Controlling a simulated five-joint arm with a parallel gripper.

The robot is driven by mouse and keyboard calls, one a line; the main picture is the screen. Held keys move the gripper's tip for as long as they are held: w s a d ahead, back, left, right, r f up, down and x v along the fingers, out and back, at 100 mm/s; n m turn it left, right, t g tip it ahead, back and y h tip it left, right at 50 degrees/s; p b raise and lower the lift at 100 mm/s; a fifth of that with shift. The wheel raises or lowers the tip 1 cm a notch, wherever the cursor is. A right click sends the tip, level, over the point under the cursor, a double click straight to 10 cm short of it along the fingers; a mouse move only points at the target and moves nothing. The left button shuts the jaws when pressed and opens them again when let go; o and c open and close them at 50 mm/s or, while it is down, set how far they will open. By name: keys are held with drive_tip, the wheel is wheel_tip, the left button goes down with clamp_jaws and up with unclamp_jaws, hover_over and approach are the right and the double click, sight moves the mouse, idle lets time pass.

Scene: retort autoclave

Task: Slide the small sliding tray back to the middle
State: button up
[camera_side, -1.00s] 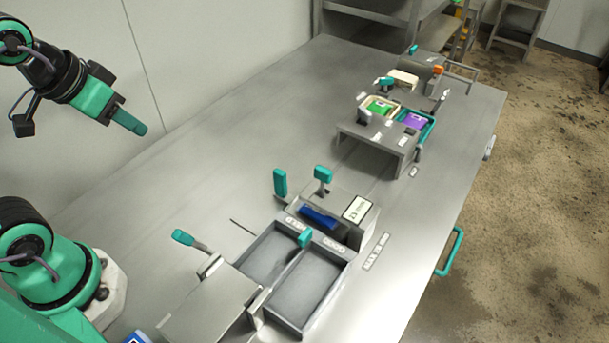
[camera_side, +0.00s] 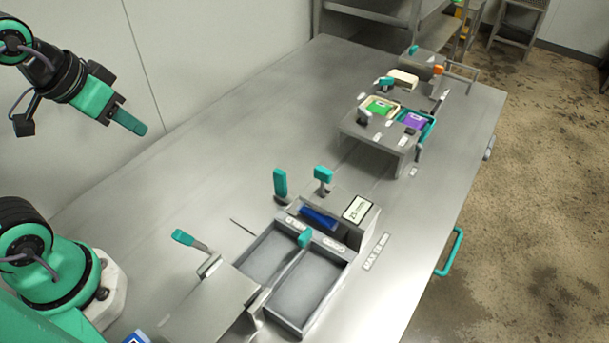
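A grey tray (camera_side: 348,258) with two empty compartments lies at the front of the steel table, with a teal-topped handle (camera_side: 304,239) at its divider. Farther back, a small cream tray (camera_side: 364,101) with a green packet and a small teal tray (camera_side: 431,127) with a purple packet sit side by side on a raised grey stand. I cannot tell for sure which is the small sliding tray. My gripper (camera_side: 130,122) is raised at the upper left, well away from all the trays, touching nothing. Its teal fingers are seen nearly edge-on, so their opening is unclear.
A grey box (camera_side: 366,232) with a small display and blue piece stands behind the front tray, near two upright teal levers (camera_side: 280,185). Another teal lever (camera_side: 183,238) rises beside a grey cover (camera_side: 212,310). The left part of the table (camera_side: 210,150) is clear.

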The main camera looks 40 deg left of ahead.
drive_tip(key=shift+o, duration=1.2)
drive_tip(key=g, duration=0.5)
hover_over(279, 171)
drive_tip(key=f, duration=1.2)
drive_tip(key=shift+s+a+f, duration=0.1)
drive_tip(key=shift+a+f, duration=0.1)
drive_tip(key=shift+a, duration=0.05)
drive_tip(key=shift+d+f+g, duration=0.25)
drive_tip(key=shift+f+g, duration=0.05)
drive_tip(key=shift+f, duration=0.1)
drive_tip(key=shift+f, duration=0.1)
